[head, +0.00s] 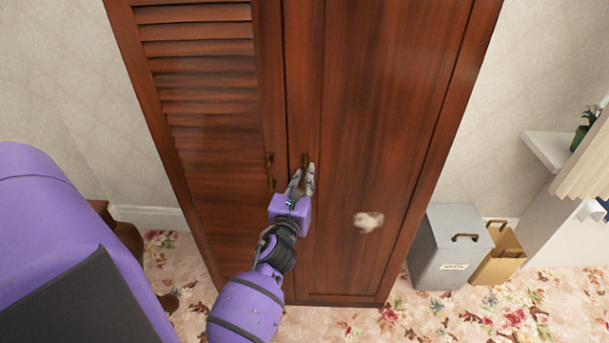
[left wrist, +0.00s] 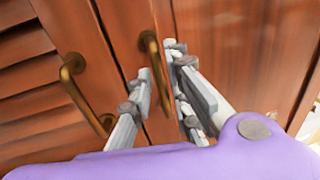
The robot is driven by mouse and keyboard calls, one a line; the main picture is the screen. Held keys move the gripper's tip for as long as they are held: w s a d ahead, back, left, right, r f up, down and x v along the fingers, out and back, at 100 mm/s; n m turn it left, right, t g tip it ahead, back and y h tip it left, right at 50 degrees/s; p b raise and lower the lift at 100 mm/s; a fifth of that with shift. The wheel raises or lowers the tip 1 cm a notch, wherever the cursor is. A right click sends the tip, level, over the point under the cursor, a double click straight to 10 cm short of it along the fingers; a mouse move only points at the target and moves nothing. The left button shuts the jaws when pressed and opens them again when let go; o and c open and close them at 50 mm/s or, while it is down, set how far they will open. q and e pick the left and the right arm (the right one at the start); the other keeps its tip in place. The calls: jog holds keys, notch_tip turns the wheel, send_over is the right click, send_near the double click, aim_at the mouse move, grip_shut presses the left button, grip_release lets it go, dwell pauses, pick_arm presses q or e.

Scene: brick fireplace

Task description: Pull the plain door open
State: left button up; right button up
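The plain door (head: 370,110) is the right door of a dark reddish wooden wardrobe and appears shut. Its small brass handle (head: 305,159) is near its left edge, partly hidden by my left gripper (head: 303,179). In the left wrist view the curved handle (left wrist: 149,55) shows between the finger lines, just ahead of my left gripper (left wrist: 162,72). The two grey fingers are apart with a gap between them. I cannot tell whether either finger touches the handle. My right gripper is not in view.
The louvered door (head: 205,90) is to the left, with its own brass handle (head: 270,172) close to my gripper. A pale patch (head: 368,222) marks the plain door. A grey bin (head: 450,245) and a tan box (head: 500,255) stand right of the wardrobe. Floral carpet lies in front.

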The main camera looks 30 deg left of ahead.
pick_arm(q)
jog(key=shift+w+a, duration=0.25)
jog(key=shift+w, duration=0.45)
grip_shut()
jog(key=shift+f, duration=0.15)
